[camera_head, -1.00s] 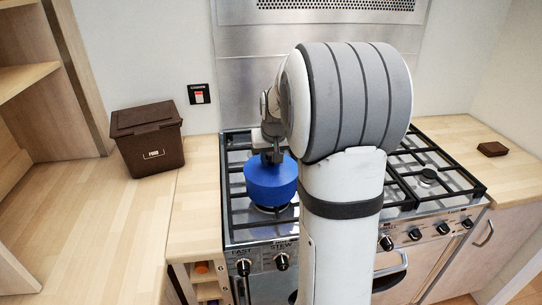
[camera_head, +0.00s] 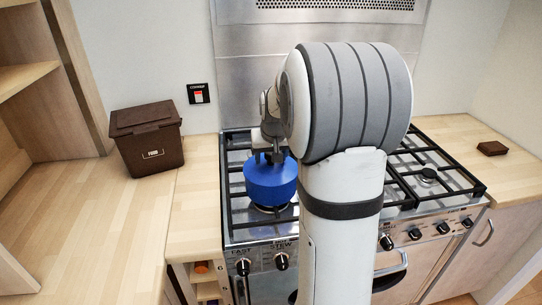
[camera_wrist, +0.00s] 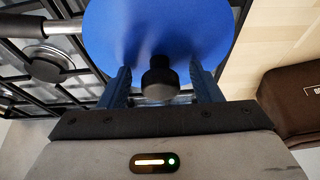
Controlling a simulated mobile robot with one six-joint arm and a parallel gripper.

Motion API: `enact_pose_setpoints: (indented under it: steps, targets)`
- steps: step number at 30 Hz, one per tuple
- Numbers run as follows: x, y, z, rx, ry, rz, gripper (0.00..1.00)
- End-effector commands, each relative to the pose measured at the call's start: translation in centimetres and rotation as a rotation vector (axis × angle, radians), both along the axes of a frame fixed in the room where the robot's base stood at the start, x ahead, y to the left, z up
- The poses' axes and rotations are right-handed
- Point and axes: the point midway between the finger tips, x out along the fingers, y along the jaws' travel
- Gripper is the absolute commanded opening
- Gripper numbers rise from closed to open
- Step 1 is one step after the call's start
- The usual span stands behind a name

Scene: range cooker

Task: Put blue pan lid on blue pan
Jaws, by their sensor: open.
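The blue pan (camera_head: 270,186) stands on the front left burner of the cooker. The blue pan lid (camera_wrist: 190,30) fills the top of the wrist view as a smooth disc with a black knob (camera_wrist: 159,82). It appears to lie on the pan; the seam between them is too small to make out. A dark handle with a silver end (camera_wrist: 25,26) sticks out to the left of the lid in the wrist view. My gripper (camera_head: 270,157) is open just above the lid. In the wrist view its fingers (camera_wrist: 160,75) stand on either side of the knob, with gaps.
The black hob grates (camera_head: 235,205) surround the pan, and more burners lie to the right behind my arm. A brown food bin (camera_head: 150,140) stands on the left worktop. A small brown block (camera_head: 492,148) lies on the right worktop. The left worktop's front is clear.

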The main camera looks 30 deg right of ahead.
Motion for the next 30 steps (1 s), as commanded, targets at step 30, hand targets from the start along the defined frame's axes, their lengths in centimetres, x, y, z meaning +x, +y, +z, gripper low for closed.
enact_pose_setpoints:
  steps: [30]
  targets:
    - [-6.0,4.3,7.2,0.005,0.017,0.047,0.58]
